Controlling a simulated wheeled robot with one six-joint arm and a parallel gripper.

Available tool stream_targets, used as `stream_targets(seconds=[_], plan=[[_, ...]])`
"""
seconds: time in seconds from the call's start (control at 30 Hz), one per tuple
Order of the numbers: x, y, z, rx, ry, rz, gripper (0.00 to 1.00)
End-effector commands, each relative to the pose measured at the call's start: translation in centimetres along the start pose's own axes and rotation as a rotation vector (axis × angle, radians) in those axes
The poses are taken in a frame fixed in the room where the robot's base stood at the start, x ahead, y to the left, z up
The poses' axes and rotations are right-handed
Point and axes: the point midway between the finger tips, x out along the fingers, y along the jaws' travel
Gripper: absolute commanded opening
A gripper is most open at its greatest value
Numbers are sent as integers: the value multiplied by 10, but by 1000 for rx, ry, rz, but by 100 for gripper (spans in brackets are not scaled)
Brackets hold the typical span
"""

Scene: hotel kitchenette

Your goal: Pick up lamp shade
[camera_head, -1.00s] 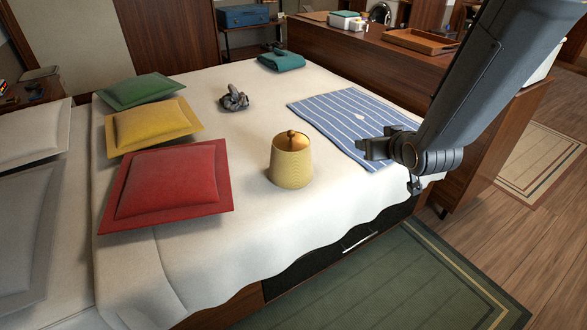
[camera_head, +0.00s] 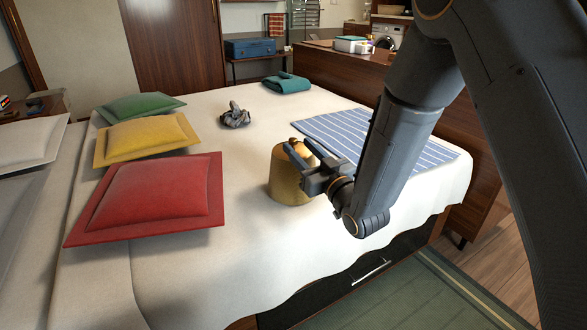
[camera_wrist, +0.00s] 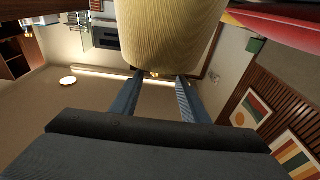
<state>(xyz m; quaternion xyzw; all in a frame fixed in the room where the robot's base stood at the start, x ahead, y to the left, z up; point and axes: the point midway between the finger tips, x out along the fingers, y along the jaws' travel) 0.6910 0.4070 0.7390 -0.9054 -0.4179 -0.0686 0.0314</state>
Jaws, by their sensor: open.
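The lamp shade (camera_head: 284,186) is a yellow-gold, ribbed, tapered cylinder standing upright on the white bed (camera_head: 235,255). My gripper (camera_head: 300,147) is at its upper right side in the head view, with the two fingers reaching across near its top. They partly hide the shade's right side and top. In the wrist view the shade (camera_wrist: 168,35) fills the top middle, and my gripper's fingers (camera_wrist: 160,78) point at its near edge, apart with a gap between them. The gripper is open; I cannot tell whether the fingers touch the shade.
A red cushion (camera_head: 155,195), a yellow cushion (camera_head: 148,138) and a green cushion (camera_head: 140,107) lie left of the shade. A grey crumpled object (camera_head: 236,117) and a folded teal cloth (camera_head: 287,83) lie behind. A blue striped cloth (camera_head: 340,130) lies behind my gripper.

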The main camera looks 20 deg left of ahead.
Motion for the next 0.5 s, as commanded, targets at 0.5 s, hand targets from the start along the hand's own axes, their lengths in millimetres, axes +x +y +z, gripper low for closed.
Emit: stream_targets(seconds=[0.5], plan=[[48, 4, 3, 0, 0, 0, 41]])
